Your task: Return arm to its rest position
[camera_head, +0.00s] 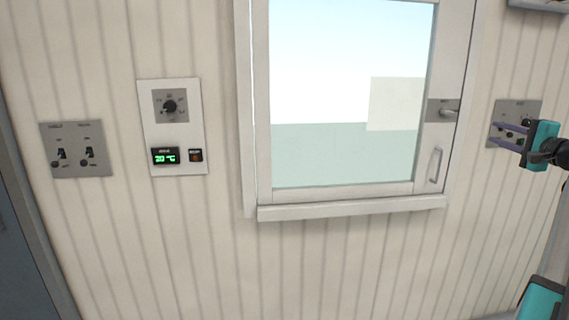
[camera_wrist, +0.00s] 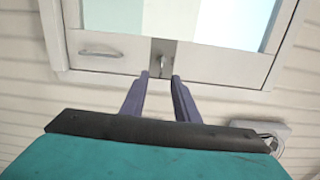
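My gripper (camera_head: 493,134) is at the right edge of the head view, in front of the switch panel there. Its teal body and two purple fingers show, and part of my arm runs below it. In the wrist view, the fingers of my gripper (camera_wrist: 160,75) stand apart with nothing between them. Beyond their tips is the window's latch (camera_wrist: 162,62), which looks clear of the fingers.
A closed-looking white-framed window (camera_head: 350,198) has a latch (camera_head: 447,111) and a bar handle (camera_head: 435,165). A control panel (camera_head: 172,127) with a knob and green display, and a two-switch panel (camera_head: 75,172), are on the left. Another switch panel (camera_head: 525,106) is behind my gripper.

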